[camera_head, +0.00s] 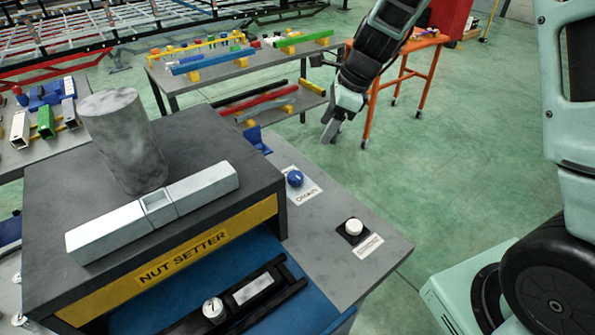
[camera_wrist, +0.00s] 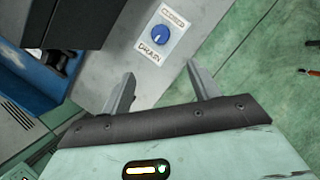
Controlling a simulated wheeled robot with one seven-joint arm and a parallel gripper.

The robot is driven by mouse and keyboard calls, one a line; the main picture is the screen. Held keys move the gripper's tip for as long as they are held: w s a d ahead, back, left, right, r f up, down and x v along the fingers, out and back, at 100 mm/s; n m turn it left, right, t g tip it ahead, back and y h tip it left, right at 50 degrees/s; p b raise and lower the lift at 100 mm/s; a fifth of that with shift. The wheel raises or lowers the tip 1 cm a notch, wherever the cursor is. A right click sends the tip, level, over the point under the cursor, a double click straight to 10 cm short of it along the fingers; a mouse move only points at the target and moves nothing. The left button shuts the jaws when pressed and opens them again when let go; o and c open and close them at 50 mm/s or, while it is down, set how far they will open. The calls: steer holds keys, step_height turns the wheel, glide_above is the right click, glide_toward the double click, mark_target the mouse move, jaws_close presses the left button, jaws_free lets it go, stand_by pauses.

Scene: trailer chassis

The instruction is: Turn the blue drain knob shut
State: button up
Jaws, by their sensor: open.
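The blue drain knob (camera_head: 295,178) sits on a white label reading "Drain" on the grey side panel (camera_head: 345,262) of the nut setter. In the wrist view the blue knob (camera_wrist: 161,36) lies beyond my fingertips, on its label with "CLOSED" at one end and "DRAIN" at the other. A pale mark shows on the knob, but its exact setting is hard to tell. My gripper (camera_head: 331,132) hangs above and beyond the panel, apart from the knob. In the wrist view my gripper (camera_wrist: 158,82) is open and empty, with its two fingers spread.
A white knob (camera_head: 353,227) on a black base stands nearer the panel's front corner. The nut setter housing (camera_head: 60,195) rises to the left, carrying a grey cylinder (camera_head: 125,140) and a pale bar. A table with coloured bars (camera_head: 240,65) stands behind. Open green floor lies to the right.

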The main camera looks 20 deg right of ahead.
glide_toward(295, 175)
steer(key=shift+m, duration=0.3)
steer(key=x, duration=0.8)
steer(key=shift+w+f, duration=0.1)
steer(key=shift+f, duration=0.25)
steer(key=c, duration=1)
